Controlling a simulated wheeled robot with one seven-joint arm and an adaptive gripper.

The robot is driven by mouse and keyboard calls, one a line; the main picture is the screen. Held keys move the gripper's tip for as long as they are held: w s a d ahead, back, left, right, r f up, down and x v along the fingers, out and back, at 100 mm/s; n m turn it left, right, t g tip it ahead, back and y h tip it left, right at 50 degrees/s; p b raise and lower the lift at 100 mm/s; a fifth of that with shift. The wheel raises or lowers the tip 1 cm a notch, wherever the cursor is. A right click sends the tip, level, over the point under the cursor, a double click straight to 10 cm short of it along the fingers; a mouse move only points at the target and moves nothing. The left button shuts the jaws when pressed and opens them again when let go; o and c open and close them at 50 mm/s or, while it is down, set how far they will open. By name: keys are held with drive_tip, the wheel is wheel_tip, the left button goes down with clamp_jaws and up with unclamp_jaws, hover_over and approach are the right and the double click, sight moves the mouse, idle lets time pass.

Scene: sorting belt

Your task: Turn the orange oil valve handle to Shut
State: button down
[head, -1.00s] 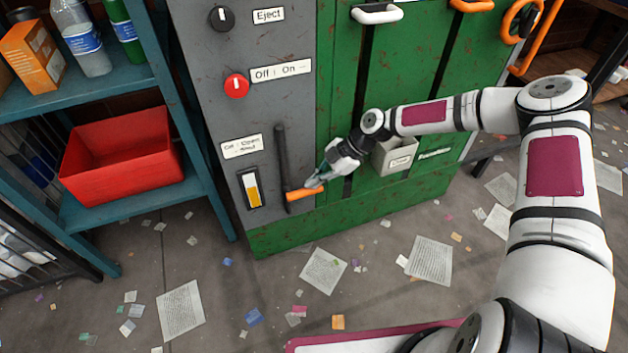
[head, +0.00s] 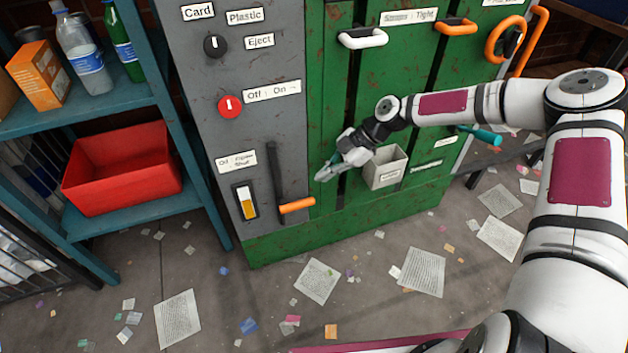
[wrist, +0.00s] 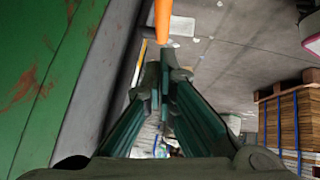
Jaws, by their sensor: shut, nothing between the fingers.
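The orange oil valve handle (head: 297,206) sticks out to the right, roughly level, from the lower end of a dark vertical pipe (head: 277,175) on the grey panel. Its label (head: 236,161), with "Oil" and "Shut" legible, sits to the upper left, above a yellow sight gauge (head: 246,202). My gripper (head: 322,176) is shut and empty, above and right of the handle, apart from it in the head view. In the wrist view the orange handle (wrist: 163,20) shows at the top, beyond the closed fingertips (wrist: 165,52).
The green machine front has a small grey bin (head: 384,168) beside my wrist, white (head: 362,38) and orange (head: 456,26) pull handles, and an orange wheel (head: 505,40). A blue shelf with a red box (head: 122,168) stands left. Scattered papers lie on the floor.

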drive_tip(key=shift+v, duration=1.55)
drive_tip(key=shift+d, duration=0.1)
drive_tip(key=s+d+r+m+g+h, duration=0.1)
drive_tip(key=s+d+r+m+h, duration=0.45)
drive_tip(key=s+r, duration=0.55)
drive_tip(key=s+d+r+m+h, duration=0.4)
drive_tip(key=s+r+m+h, duration=0.15)
drive_tip(key=s+r, duration=0.5)
drive_tip(key=s+r+m+t+y, duration=0.1)
drive_tip(key=s+r+m, duration=0.25)
drive_tip(key=s, duration=0.35)
drive_tip(key=s+r+m+y+p, duration=0.1)
drive_tip(key=s+r+m, duration=0.1)
drive_tip(key=s+m, duration=0.35)
drive_tip(key=s+r+m+t+y, duration=0.1)
drive_tip(key=s+r+m, duration=0.15)
drive_tip(key=s, duration=0.65)
wheel_tip(320, 180, up, 26)
drive_tip(key=t+p, duration=0.3)
drive_tip(key=p, duration=2)
drive_tip(key=shift+w+t, duration=0.3)
drive_tip(key=shift+t, duration=0.1)
